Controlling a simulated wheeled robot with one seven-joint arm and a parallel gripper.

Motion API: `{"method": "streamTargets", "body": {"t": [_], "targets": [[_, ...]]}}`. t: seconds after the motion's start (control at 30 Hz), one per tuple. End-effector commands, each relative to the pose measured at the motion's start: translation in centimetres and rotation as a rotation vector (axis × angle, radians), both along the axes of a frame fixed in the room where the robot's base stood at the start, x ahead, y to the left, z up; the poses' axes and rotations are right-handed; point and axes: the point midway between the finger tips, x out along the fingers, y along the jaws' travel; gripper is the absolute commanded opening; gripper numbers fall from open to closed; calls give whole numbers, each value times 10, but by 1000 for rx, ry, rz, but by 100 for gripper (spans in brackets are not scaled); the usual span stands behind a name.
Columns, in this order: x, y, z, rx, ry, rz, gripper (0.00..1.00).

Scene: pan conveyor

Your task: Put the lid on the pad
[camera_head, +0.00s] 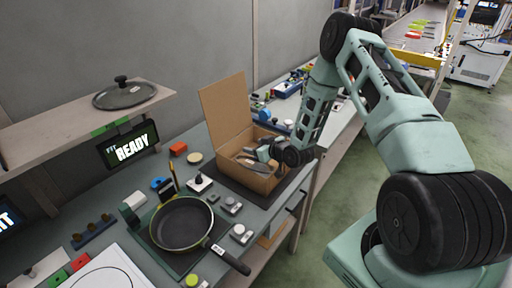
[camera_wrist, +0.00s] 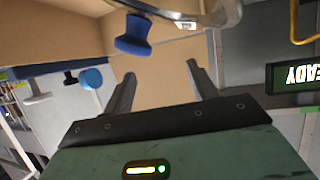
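A glass lid (camera_head: 124,95) with a dark knob lies on the wooden shelf at upper left in the head view. In the wrist view, a blue knob (camera_wrist: 132,36) shows by a curved grey rim, apparently another lid, in the cardboard box (camera_wrist: 75,35). My gripper (camera_wrist: 160,85) is open, its fingers apart with nothing between them. In the head view my gripper (camera_head: 266,152) reaches into the box (camera_head: 224,103), partly hiding its contents. A dark pad (camera_head: 226,180) lies under the box; a dark green mat (camera_head: 150,248) lies under the pan. I cannot tell which is the task's pad.
A black frying pan (camera_head: 182,224) stands on the bench, its handle pointing to lower right. Small boxes and blocks lie around it. A sign reading READY (camera_head: 132,146) hangs below the shelf (camera_head: 55,145). The box's tall flap stands upright behind my gripper.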

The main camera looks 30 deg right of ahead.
Motion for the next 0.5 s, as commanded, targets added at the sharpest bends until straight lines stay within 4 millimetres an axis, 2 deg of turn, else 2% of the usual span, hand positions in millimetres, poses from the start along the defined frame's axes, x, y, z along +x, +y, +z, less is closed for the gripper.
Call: {"method": "streamTargets", "body": {"t": [0.27, 0.5], "targets": [[0, 0, 1, 0, 0, 0, 57], [-3, -1, 16, -1, 1, -1, 57]]}}
